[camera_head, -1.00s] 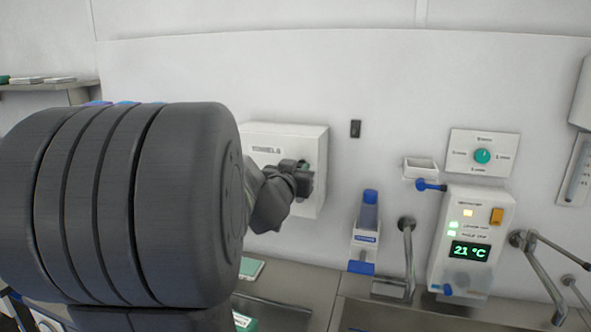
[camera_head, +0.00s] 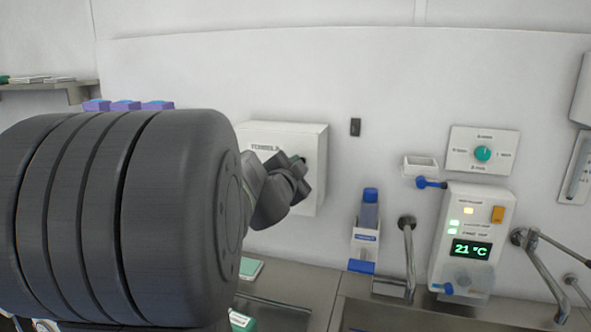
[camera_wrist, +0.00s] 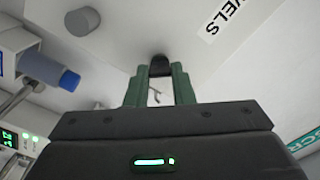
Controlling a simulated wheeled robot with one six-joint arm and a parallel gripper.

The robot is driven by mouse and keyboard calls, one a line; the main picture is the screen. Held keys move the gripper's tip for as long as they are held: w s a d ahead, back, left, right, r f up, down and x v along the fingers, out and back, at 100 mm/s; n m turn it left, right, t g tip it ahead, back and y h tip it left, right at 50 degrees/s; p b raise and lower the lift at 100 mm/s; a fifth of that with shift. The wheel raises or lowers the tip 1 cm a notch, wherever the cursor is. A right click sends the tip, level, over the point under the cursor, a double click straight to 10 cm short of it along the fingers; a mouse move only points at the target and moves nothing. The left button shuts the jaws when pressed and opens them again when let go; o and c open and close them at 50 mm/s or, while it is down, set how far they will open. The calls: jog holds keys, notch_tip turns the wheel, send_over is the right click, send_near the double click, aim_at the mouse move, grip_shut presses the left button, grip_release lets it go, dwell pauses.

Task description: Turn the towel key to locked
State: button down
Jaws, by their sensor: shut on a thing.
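The white towel box (camera_head: 313,143) hangs on the wall, left of centre in the head view. Its "TOWELS" lettering also shows at the upper right of the wrist view (camera_wrist: 222,16). My gripper (camera_head: 301,168) is at the front of the box, rolled at a slant. In the wrist view my gripper's green fingers (camera_wrist: 160,74) are shut on the dark towel key (camera_wrist: 160,64), against the white face. The key is mostly hidden by my gripper in the head view. I cannot read any lock marking or tell which setting the key points to.
A blue-capped bottle (camera_head: 369,207) stands in a wall holder right of the box. Beyond it are a tap (camera_head: 408,250), a 21 °C control unit (camera_head: 472,240) and a dial panel (camera_head: 484,152). A counter runs below.

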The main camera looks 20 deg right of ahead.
jog(key=shift+m+b, duration=0.9)
jog(key=shift+m, duration=2.9)
jog(key=shift+r, duration=0.1)
jog(key=c, duration=1.2)
grip_release()
jog(key=shift+w+a, duration=0.15)
jog(key=shift+a, duration=0.05)
jog(key=shift+c, duration=0.2)
jog(key=shift+d, duration=0.1)
jog(key=p+v, duration=0.1)
jog(key=v, duration=1.3)
jog(key=shift+w, duration=0.2)
jog(key=b+x, duration=0.1)
jog(key=x, duration=1.2)
jog(key=shift+w+d, duration=0.15)
jog(key=shift+d, duration=0.2)
